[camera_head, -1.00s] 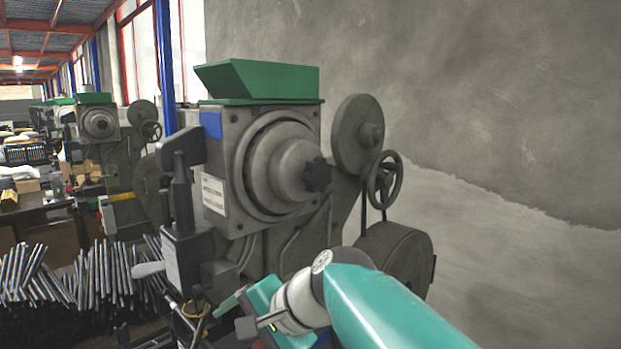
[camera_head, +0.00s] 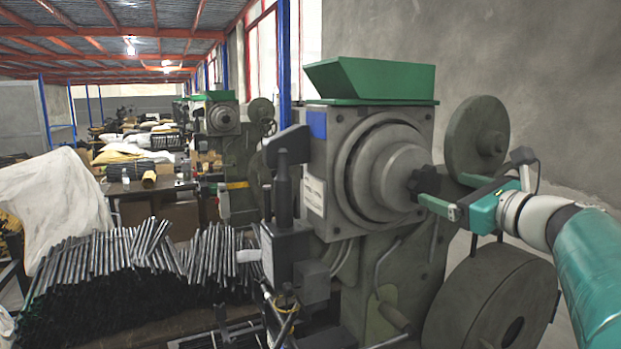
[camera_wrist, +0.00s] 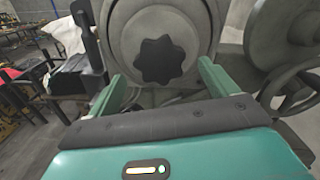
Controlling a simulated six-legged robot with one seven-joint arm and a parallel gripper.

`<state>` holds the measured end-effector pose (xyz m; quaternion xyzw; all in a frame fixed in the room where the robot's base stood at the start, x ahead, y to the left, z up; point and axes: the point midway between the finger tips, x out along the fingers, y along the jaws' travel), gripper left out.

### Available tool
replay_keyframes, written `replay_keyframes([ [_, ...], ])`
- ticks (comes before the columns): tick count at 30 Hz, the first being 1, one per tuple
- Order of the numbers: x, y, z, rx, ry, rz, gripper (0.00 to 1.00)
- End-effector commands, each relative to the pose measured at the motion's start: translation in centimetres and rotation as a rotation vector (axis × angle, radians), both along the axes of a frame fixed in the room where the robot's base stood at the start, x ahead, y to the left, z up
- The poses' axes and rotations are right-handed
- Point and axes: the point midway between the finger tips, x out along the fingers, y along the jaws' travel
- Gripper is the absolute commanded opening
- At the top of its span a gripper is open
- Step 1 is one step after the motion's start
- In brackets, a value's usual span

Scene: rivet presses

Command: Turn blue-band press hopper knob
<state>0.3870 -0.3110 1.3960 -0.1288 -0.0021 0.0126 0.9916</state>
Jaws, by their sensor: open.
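The blue-band press (camera_head: 350,150) stands in the middle of the head view, with a blue patch (camera_head: 317,124) on its upper left corner and a green hopper (camera_head: 371,79) on top. Its dark lobed knob (camera_head: 423,182) sits at the centre of a round grey hub. In the wrist view the knob (camera_wrist: 160,60) shows face-on, ahead of the fingers and between them in the picture. My gripper (camera_head: 447,196) is open and empty, just to the right of the knob in the head view. Its two green fingers also show in the wrist view (camera_wrist: 160,85). I cannot tell whether a finger touches the knob.
A round disc wheel (camera_head: 478,138) and a large drum (camera_head: 490,300) flank my arm on the right. A lever assembly (camera_head: 288,215) stands left of the hub. Several metal rods (camera_head: 130,255) lie heaped at left. Another press (camera_head: 222,120) stands behind.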

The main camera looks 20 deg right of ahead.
Motion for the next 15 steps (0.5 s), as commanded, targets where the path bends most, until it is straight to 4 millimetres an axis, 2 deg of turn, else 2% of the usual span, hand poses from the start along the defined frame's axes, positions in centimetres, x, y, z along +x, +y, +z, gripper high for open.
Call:
replay_keyframes([
  [1,1.2,0.1,0.0,-0.001,0.002,0.003,0.85],
  [6,4.4,0.1,-0.1,-0.002,0.002,0.005,0.85],
  [10,6.1,0.0,0.0,-0.002,0.001,0.004,0.85],
  [15,7.0,0.0,0.0,-0.002,0.001,0.003,0.85],
])
